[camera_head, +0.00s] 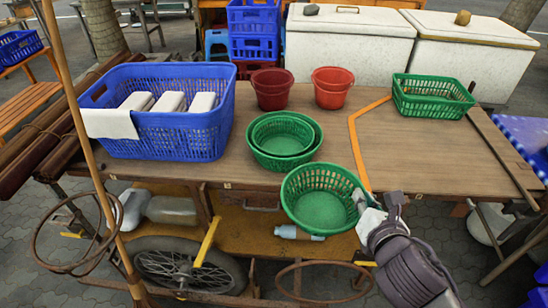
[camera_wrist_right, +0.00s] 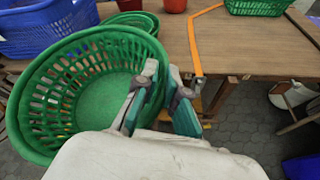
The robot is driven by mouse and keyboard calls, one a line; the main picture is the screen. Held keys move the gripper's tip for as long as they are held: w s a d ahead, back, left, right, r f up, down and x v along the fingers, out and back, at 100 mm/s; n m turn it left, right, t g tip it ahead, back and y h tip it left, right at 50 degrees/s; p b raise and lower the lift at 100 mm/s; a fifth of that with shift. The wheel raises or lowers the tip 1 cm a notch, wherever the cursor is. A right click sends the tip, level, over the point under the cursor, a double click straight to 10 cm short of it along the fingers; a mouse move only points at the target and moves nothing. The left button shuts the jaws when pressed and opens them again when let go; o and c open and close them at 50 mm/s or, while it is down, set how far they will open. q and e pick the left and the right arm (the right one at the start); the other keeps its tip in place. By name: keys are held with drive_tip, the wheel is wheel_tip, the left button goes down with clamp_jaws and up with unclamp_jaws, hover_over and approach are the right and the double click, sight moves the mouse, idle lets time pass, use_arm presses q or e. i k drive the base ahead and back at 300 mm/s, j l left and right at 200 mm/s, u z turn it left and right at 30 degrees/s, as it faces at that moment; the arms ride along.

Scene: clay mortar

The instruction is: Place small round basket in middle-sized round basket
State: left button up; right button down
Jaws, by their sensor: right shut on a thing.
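My right gripper (camera_head: 366,203) is shut on the rim of a green round basket (camera_head: 321,208). The basket is held upright, open side up, over or just in front of the table's front edge. The right wrist view shows this basket (camera_wrist_right: 85,85) to the left of the gripper fingers (camera_wrist_right: 160,85), with its rim at them. Two more green round baskets stand on the table behind it: a smaller inner basket (camera_head: 282,134) sits inside a wider outer basket (camera_head: 286,163). The outer basket's inside is mostly hidden. My left gripper is not in view.
The wooden table (camera_head: 225,172) also bears a blue crate (camera_head: 180,140) with white blocks, two red buckets (camera_head: 271,98) (camera_head: 331,97) and a green rectangular basket (camera_head: 432,105). An orange strip (camera_head: 358,155) runs across it. The table's right half is mostly clear.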

sight(283, 151)
drive_tip(key=i+l+u, duration=0.1)
drive_tip(key=u, duration=0.35)
drive_tip(key=l+u, duration=0.25)
drive_tip(key=u, duration=0.25)
drive_tip(key=l+u, duration=0.2)
drive_tip(key=u, duration=0.25)
drive_tip(key=l, duration=1.25)
